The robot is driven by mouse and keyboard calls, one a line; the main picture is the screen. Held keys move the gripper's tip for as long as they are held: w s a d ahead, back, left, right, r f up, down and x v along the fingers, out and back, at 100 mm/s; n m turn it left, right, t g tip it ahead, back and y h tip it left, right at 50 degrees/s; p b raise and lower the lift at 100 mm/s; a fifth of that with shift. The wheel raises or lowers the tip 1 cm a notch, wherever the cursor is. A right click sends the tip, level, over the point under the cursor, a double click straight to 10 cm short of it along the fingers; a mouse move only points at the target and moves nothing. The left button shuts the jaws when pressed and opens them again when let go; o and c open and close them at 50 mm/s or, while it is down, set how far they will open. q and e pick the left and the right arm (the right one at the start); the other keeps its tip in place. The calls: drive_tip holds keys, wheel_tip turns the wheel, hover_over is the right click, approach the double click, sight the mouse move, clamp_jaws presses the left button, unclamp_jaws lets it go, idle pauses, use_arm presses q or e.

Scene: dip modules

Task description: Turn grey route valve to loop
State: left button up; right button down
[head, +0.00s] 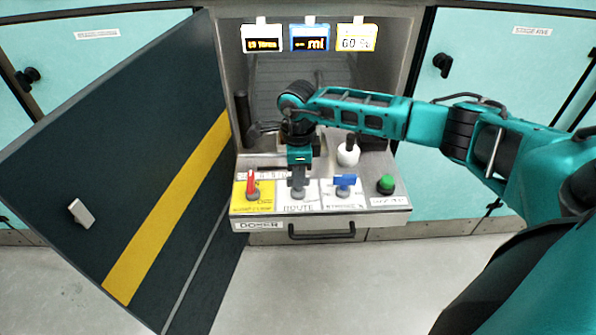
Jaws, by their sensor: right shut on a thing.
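The grey route valve (298,193) stands on the panel marked ROUTE, between a red-handled valve (252,184) on a yellow label and a blue-handled valve (345,182). My right gripper (299,178) points down from above and is shut on the grey valve's handle. The fingers and wrist hide most of the handle, so its exact heading cannot be told. The word loop cannot be made out on the label. My left gripper is not in the head view.
A green button (386,184) and a white round-bodied item (348,154) are to the right. A dark open door (120,170) with a yellow stripe stands at left. Three small displays (310,38) hang above. A drawer handle (322,231) is below the panel.

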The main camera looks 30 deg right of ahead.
drive_tip(key=shift+m, duration=0.3)
drive_tip(key=c, duration=1.1)
unclamp_jaws()
drive_tip(key=shift+r, duration=0.1)
wheel_tip(320, 180, up, 13)
drive_tip(key=shift+f+p, duration=0.1)
drive_tip(key=shift+p, duration=0.45)
drive_tip(key=shift+a, duration=0.1)
